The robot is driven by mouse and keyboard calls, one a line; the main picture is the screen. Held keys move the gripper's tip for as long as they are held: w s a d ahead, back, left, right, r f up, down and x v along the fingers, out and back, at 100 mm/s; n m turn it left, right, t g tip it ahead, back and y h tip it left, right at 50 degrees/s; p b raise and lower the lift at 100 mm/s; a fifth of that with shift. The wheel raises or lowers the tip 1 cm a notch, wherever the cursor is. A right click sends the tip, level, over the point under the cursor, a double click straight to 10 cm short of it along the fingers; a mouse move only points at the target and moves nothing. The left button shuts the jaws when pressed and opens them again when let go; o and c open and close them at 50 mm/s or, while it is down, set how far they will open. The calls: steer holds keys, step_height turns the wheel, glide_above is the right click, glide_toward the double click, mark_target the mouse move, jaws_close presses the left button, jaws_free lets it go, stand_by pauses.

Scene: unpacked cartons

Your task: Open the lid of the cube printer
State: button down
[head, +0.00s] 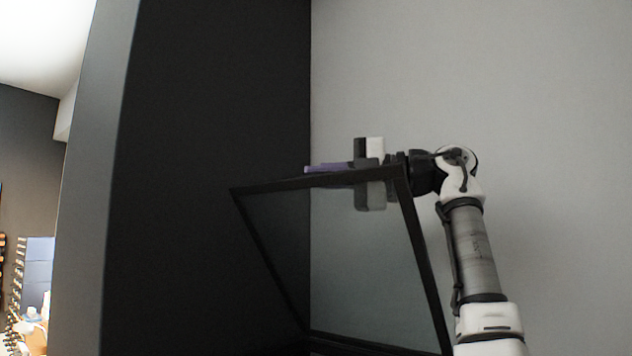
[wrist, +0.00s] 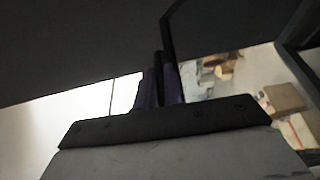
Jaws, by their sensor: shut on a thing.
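The lid (head: 345,255) of the cube printer is a see-through pane in a black frame. In the head view it stands tilted up, its top edge raised toward me and its lower edge near the bottom of the picture. My gripper (head: 318,168) is at the lid's top edge, with purple fingers lying along the frame. In the wrist view the fingers of my gripper (wrist: 160,82) are close together on a thin dark bar of the lid (wrist: 166,38). The printer's body is mostly out of view, and the exact contact is partly hidden.
A tall dark panel (head: 210,160) stands at the left behind the lid, and a plain grey wall (head: 540,110) is behind my arm. At the far left, shelves with small items (head: 28,315) show. The wrist view shows blurred cartons (wrist: 285,98) below at the right.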

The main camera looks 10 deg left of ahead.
steer(key=shift+w+d+r+m, duration=0.15)
steer(key=shift+w+r+m, duration=0.1)
steer(key=shift+w, duration=0.15)
steer(key=shift+w+d+r+m, duration=0.15)
steer(key=shift+w+m, duration=0.1)
steer(key=shift+w, duration=0.1)
steer(key=c, duration=1.5)
jaws_free()
steer(key=shift+s, duration=0.15)
